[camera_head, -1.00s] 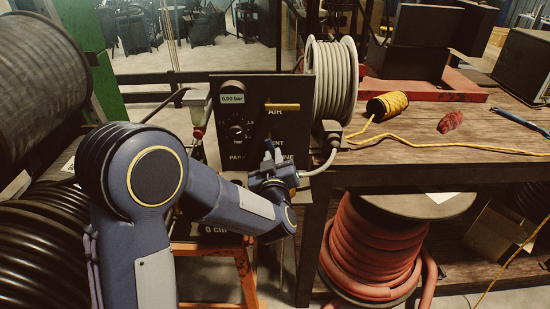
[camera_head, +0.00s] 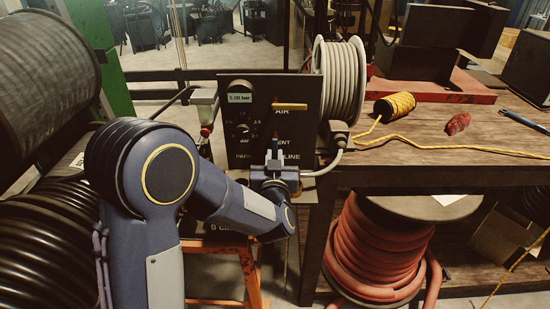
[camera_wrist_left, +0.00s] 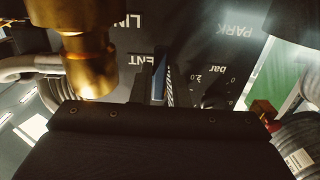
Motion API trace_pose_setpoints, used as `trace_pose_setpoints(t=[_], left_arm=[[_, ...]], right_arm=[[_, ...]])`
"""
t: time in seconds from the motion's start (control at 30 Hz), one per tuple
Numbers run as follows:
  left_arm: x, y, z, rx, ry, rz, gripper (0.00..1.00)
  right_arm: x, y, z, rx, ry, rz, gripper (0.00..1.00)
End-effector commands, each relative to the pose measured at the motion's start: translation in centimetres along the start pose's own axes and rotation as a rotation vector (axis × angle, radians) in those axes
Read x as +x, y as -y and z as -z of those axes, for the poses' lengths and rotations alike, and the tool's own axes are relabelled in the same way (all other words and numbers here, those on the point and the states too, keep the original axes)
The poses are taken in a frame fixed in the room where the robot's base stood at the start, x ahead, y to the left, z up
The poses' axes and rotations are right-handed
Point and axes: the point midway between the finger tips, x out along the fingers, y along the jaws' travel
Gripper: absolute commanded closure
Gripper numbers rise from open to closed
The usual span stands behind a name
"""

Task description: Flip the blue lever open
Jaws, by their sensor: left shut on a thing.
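The blue lever (camera_wrist_left: 160,78) shows as a narrow blue strip in the left wrist view, in front of the panel by the partly hidden VENT label. My left gripper (camera_head: 275,158) is at the front of the black panel (camera_head: 240,92), and its fingers are shut on the blue lever. In the head view the gripper mostly hides the lever. A brass-coloured handle (camera_head: 290,106) points sideways above it by the AIR label. A large brass fitting (camera_wrist_left: 88,65) is close in the left wrist view. My right gripper is not in view.
The panel has a small pressure display (camera_head: 240,98) and a dial (camera_head: 242,130). A grey hose reel (camera_head: 340,85) stands right beside it. The wooden bench (camera_head: 450,130) holds yellow cord (camera_head: 395,105). A red hose coil (camera_head: 375,250) sits below. Black hose coils (camera_head: 45,235) crowd the left.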

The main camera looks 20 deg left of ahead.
Motion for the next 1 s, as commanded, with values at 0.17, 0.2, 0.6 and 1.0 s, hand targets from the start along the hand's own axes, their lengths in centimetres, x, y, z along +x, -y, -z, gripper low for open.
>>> trace_pose_setpoints(t=[0.17, 0.2, 0.6, 1.0], left_arm=[[0.0, 0.0, -0.1, 0.003, 0.001, 0.000, 1.00], [0.0, 0.0, -0.1, 0.003, 0.001, 0.000, 0.80], [-0.1, 0.0, 0.0, 0.000, 0.000, 0.000, 0.64], [-5.7, -0.1, -0.1, 0.000, 0.000, -0.003, 0.64]], right_arm=[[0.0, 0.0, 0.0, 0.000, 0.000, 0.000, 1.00], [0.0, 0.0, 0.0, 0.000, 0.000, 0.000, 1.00], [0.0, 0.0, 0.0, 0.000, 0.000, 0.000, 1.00], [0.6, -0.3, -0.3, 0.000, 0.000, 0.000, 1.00]])
